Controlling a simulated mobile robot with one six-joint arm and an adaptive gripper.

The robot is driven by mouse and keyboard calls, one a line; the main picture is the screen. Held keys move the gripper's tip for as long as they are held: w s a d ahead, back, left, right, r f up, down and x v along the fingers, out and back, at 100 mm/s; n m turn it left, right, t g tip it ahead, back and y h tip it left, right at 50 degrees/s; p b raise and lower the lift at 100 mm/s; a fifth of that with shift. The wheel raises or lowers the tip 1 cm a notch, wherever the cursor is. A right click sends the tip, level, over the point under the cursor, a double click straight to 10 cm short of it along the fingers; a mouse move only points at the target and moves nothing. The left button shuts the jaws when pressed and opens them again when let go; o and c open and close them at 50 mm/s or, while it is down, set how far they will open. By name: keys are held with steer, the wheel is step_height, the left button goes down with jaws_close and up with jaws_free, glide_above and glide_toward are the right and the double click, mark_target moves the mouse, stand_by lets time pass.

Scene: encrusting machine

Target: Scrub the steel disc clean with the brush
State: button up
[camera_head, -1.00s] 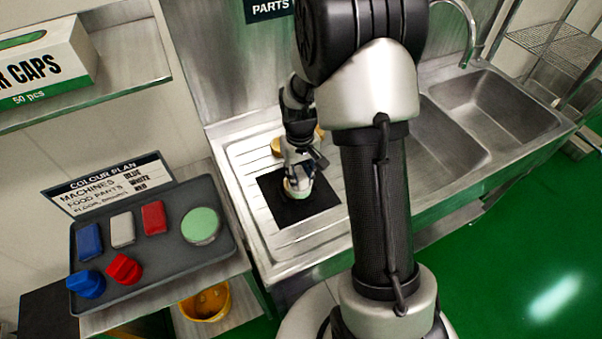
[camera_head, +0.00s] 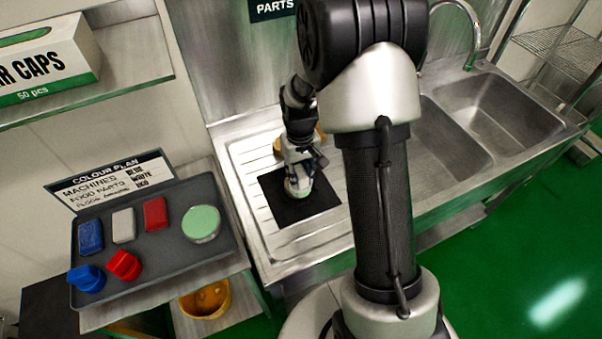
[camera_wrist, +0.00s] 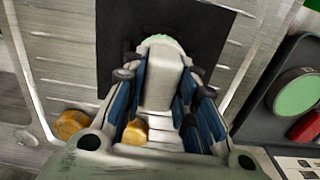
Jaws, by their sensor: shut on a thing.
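My gripper (camera_head: 299,172) is over the black mat (camera_head: 324,199) on the ribbed drainboard, pointing down. It is shut on a white brush (camera_wrist: 160,85), which shows between the blue-lined fingers in the wrist view. A small pale green, rounded patch (camera_wrist: 163,39) shows at the far end of the brush, and a pale shape shows below the gripper in the head view. I cannot tell whether this is the steel disc or something on the brush. The brush and gripper hide most of what lies beneath, so the disc's surface and any contact are unclear.
A dark tray (camera_head: 160,262) at left holds blue (camera_head: 90,236), white (camera_head: 123,227) and red (camera_head: 155,214) blocks, blue (camera_head: 86,278) and red (camera_head: 124,265) knobbed brushes and a round green-topped tin (camera_head: 201,223). Brass-coloured parts (camera_wrist: 72,124) lie behind the mat. Sink basins (camera_head: 496,112) are right.

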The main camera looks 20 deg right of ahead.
step_height(320, 180, up, 3)
steer(key=shift+s+p, duration=0.1)
steer(key=shift+p, duration=0.55)
steer(key=shift+w+r+p, duration=0.25)
steer(key=shift+r+p, duration=0.35)
steer(key=shift+r, duration=0.05)
steer(key=shift+s+r+p, duration=0.1)
steer(key=shift+r+p, duration=1.25)
steer(key=shift+r, duration=0.6)
